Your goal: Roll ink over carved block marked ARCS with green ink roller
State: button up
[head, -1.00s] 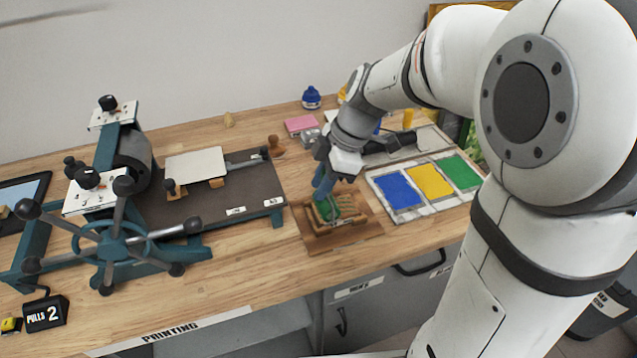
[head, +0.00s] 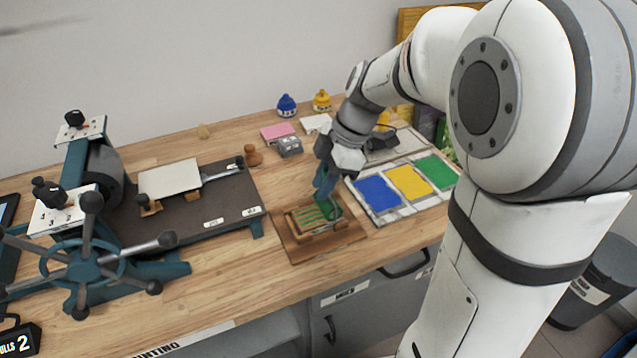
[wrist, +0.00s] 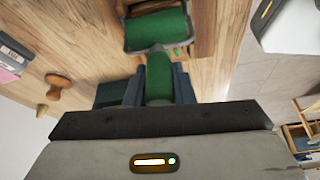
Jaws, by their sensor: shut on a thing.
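My gripper (head: 325,184) is shut on the handle of the green ink roller (head: 329,207). In the wrist view the fingers (wrist: 158,88) clasp the green handle, and the green roller drum (wrist: 156,29) lies beyond them. The carved block (head: 307,219) sits in a wooden holder on a brown board (head: 290,245) near the table's front edge. Green stripes show on its face. The roller is over the block's right end; whether it touches cannot be told. I cannot read the ARCS mark. In the wrist view the roller hides most of the block.
Blue, yellow and green ink slabs (head: 407,182) lie right of the block. A teal printing press (head: 95,240) with a dark bed (head: 215,205) stands to the left. A wooden stamp (head: 253,155), a pink pad (head: 277,133) and ink bottles (head: 287,105) are behind.

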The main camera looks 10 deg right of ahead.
jog(key=shift+w+d, duration=0.25)
jog(key=shift+d, duration=0.65)
jog(key=shift+s+a+b, duration=0.4)
jog(key=shift+a+b, duration=0.05)
jog(key=shift+a, duration=1.05)
jog(key=shift+s+a+b, duration=0.45)
jog(key=shift+a+b, duration=0.05)
jog(key=shift+a, duration=0.95)
jog(key=shift+s+a+b, duration=0.4)
jog(key=shift+a+b, duration=0.05)
jog(key=shift+a, duration=1.05)
notch_tip(320, 180, up, 7)
jog(key=p, duration=0.4)
